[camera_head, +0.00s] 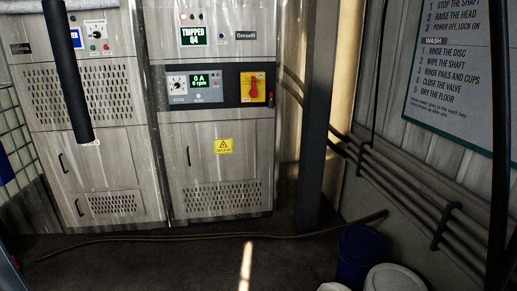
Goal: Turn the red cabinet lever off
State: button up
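The red cabinet lever (254,87) sits on a yellow plate (245,94) at the right of a dark control panel on the right-hand grey cabinet (197,150). The lever stands about upright. Small marks on the plate, near its top and right, are too small to read surely. Left of it a green display (200,81) shows 0 A and 0 rpm, beside a round knob (178,83). Above, a screen (193,36) reads TRIPPED Q4. My gripper is not in view.
A dark cylinder (68,75) hangs before the left cabinet (95,170). A dark post (318,120) stands right of the right cabinet. A long thin hose or rod (190,237) crosses the floor. A blue bucket (360,255) and white pails (393,280) stand at lower right.

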aim_at(253, 93)
jog(key=i+j+u, duration=0.4)
jog(key=i, duration=0.4)
jog(key=i+u, duration=0.35)
jog(key=i, duration=0.45)
jog(key=i+l+u, duration=0.25)
jog(key=i+u, duration=0.15)
jog(key=i, duration=0.4)
